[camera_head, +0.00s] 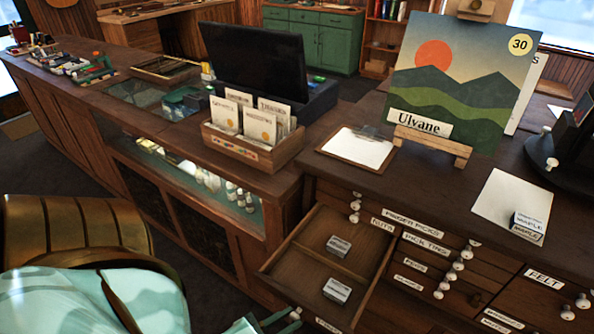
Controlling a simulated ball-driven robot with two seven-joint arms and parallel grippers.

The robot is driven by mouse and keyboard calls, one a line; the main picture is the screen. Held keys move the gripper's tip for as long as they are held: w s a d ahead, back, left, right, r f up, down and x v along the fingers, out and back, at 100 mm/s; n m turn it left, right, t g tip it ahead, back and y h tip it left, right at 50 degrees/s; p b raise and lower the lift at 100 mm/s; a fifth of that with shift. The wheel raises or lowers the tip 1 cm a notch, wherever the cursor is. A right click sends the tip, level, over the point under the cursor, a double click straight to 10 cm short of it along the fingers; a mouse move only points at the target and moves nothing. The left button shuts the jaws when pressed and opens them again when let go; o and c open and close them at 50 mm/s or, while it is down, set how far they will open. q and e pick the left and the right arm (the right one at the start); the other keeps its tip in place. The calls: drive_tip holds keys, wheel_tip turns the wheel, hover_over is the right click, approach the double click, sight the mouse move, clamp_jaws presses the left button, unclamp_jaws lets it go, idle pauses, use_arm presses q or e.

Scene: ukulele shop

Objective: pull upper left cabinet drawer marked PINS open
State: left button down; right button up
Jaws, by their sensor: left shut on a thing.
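A wooden drawer (297,257) at the left of the cabinet (400,225) is pulled well out. It holds two small labelled boxes, one toward the back (339,245) and one nearer the front (337,290). Its front has a pale label (328,326) that I cannot read from here. My left gripper (290,320) is at the bottom edge, against the front of this drawer, shut on what looks like its pale knob; the fingers are partly cut off by the frame. My right gripper is not in view.
Closed drawers with white knobs and labels, such as PICK TINS (425,243) and FELT (543,279), lie to the right. A clipboard (360,148), an Ulvane picture (460,75) and a white sheet (510,198) are on the top. A glass-fronted counter (205,185) stands left.

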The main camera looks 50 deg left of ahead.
use_arm(q)
drive_tip(key=shift+s+d, duration=0.3)
drive_tip(key=shift+s, duration=0.65)
drive_tip(key=c, duration=1.2)
unclamp_jaws()
drive_tip(key=shift+w, duration=0.1)
drive_tip(key=shift+c, duration=0.2)
drive_tip(key=s+a+b, duration=0.1)
drive_tip(key=s+a, duration=0.1)
drive_tip(key=s, duration=1.4)
drive_tip(key=shift+a, duration=0.3)
drive_tip(key=shift+f, duration=0.15)
